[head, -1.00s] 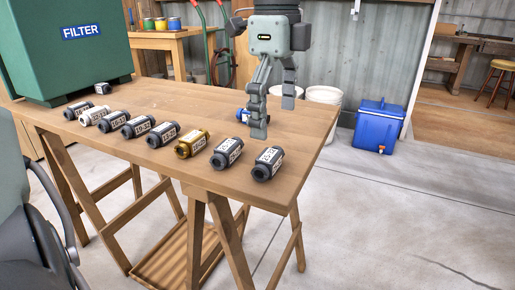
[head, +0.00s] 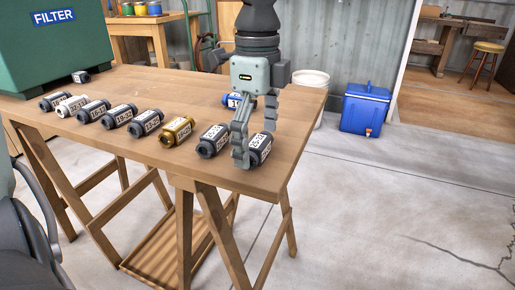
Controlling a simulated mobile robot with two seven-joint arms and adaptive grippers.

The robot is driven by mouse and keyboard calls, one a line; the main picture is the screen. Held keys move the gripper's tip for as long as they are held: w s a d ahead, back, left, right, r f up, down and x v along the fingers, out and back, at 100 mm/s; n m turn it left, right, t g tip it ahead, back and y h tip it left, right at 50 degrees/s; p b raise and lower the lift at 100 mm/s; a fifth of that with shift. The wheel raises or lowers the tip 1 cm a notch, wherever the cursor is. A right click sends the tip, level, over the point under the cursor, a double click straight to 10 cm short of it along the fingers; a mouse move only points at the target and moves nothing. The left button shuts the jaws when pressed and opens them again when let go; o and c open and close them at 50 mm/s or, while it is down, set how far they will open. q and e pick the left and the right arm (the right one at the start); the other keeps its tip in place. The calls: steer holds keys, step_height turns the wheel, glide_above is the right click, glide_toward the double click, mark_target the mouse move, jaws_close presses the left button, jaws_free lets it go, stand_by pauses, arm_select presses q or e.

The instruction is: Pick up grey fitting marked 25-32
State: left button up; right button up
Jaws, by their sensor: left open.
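Several short fittings with white labels lie in a row along the wooden table (head: 150,88). The fitting at the row's right end (head: 261,146) is dark grey. Its label looks like 25-32 but is too small to read surely. My left gripper (head: 256,145) points down over this fitting, its jaws open. One finger stands in front of the fitting and hides its left part; the other finger is behind it. I cannot tell whether either finger touches it. My right gripper is not in view.
Another dark fitting (head: 212,141) lies close to the left, then a gold one (head: 177,130) and several more. A blue fitting (head: 229,100) lies behind my gripper. The green filter box (head: 60,50) stands at the back left. The table's front right edge is near.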

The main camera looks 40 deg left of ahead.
arm_select(q)
steer(key=shift+c, duration=0.6)
steer(key=c, duration=1.1)
steer(key=shift+r, duration=0.1)
steer(key=shift+c, duration=0.2)
